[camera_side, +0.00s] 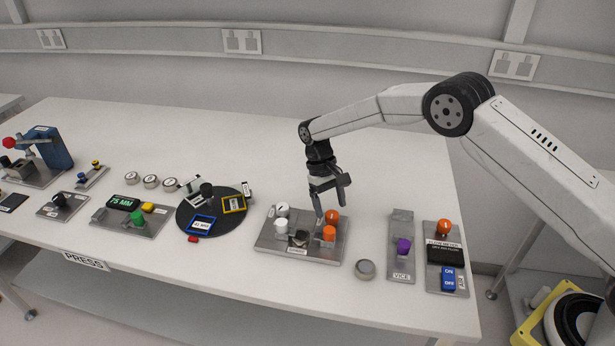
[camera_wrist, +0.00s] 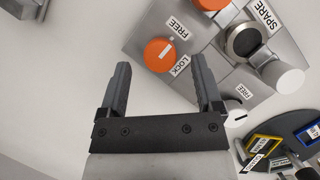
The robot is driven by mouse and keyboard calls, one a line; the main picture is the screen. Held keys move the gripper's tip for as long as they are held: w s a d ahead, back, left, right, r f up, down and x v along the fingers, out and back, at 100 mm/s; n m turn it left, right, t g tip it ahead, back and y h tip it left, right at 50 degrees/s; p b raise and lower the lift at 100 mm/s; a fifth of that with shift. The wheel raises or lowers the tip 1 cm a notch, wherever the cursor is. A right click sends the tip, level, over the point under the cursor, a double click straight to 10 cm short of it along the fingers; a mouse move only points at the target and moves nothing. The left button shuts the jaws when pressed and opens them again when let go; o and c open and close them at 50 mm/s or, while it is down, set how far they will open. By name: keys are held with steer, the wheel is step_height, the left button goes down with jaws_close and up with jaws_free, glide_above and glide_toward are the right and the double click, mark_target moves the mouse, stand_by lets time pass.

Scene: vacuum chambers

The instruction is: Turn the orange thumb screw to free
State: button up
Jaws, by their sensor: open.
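The orange thumb screw (camera_wrist: 160,55) is a round knob with a white line across its top, on a grey metal block. FREE and LOCK labels sit beside it; which one the line points to is hard to tell. In the side view the screw (camera_side: 332,216) sits at the block's back right corner. My gripper (camera_side: 332,198) is open and empty, pointing down just above the screw. In the wrist view my gripper's fingers (camera_wrist: 160,68) stand apart, with the screw in line with the gap between them.
A second orange knob (camera_side: 329,234) stands in front of the screw. White knobs (camera_side: 281,225) and a dark round part (camera_side: 300,238) share the block (camera_side: 267,243). A grey ring (camera_side: 365,269) and the vice plate (camera_side: 401,263) lie to the right, the black turntable (camera_side: 185,220) to the left.

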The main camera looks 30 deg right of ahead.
steer(key=shift+v, duration=2.5)
steer(key=s+d+r+t, duration=0.2)
steer(key=s, duration=0.6)
steer(key=s+d+r+t, duration=0.2)
steer(key=s+d, duration=0.1)
steer(key=s, duration=0.6)
steer(key=s+d+r+t, duration=0.2)
steer(key=s+d+t, duration=0.1)
steer(key=s, duration=0.6)
steer(key=shift+d, duration=0.25)
